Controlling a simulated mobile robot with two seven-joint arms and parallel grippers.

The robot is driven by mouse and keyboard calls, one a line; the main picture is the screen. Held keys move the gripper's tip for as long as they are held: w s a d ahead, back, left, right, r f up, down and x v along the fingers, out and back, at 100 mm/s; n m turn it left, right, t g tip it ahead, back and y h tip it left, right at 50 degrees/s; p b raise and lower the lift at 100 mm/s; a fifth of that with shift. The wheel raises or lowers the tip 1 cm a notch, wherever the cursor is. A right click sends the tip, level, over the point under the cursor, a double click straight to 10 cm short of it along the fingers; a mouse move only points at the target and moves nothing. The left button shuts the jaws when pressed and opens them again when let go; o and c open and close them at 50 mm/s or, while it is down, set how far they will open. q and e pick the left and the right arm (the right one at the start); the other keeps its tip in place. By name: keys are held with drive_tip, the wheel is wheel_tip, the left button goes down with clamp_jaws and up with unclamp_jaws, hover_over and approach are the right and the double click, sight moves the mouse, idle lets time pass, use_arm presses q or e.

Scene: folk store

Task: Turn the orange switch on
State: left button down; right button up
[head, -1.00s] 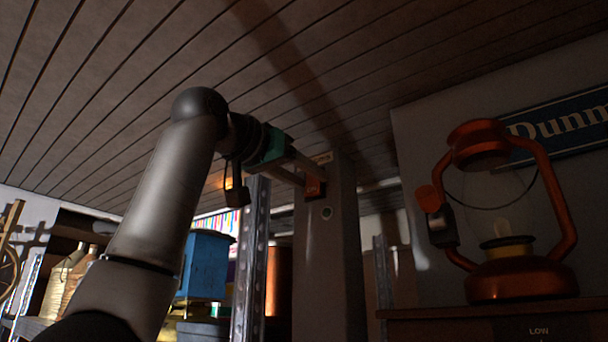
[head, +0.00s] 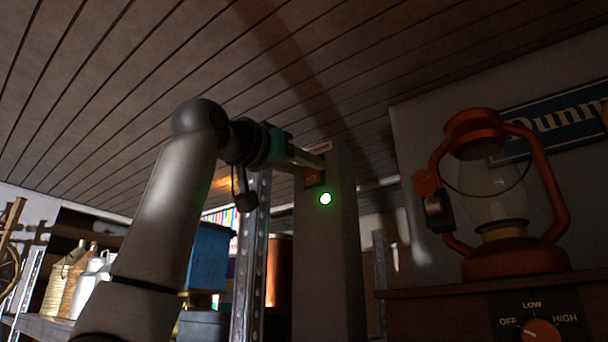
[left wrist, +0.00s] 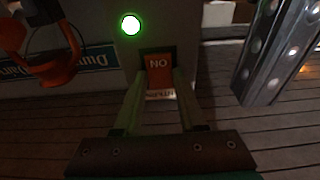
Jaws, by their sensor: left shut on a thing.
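The orange switch (head: 314,178) sits near the top of a tall grey post, partly hidden by my left gripper in the head view. In the left wrist view the orange switch (left wrist: 159,72) shows the letters "NO", in a dark frame between my fingers. My left gripper (head: 318,166) is shut on the switch, its fingers at the switch's sides. A round light (head: 325,198) below the switch glows bright green; the same light (left wrist: 130,25) glows in the left wrist view. My right gripper is not in view.
An orange lantern (head: 515,262) stands on a dark cabinet (head: 440,309) at the right; a knob (head: 540,330) shows on its front. A perforated metal upright (head: 249,265) stands just left of the post. A blue box (head: 207,257) is farther left.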

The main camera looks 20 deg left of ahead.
use_arm(q)
drive_tip(key=shift+f+t+b, duration=0.1)
drive_tip(key=shift+t+b, duration=0.25)
drive_tip(key=shift+t, duration=0.15)
drive_tip(key=shift+c, duration=2.4)
unclamp_jaws()
drive_tip(key=shift+s, duration=0.15)
drive_tip(key=shift+s+a+f, duration=0.1)
drive_tip(key=shift+s, duration=0.1)
drive_tip(key=b+v, duration=0.6)
drive_tip(key=v, duration=0.8)
drive_tip(key=shift+s+a+b, duration=0.2)
drive_tip(key=shift+s+b, duration=0.05)
drive_tip(key=shift+b, duration=0.15)
drive_tip(key=shift+f, duration=0.1)
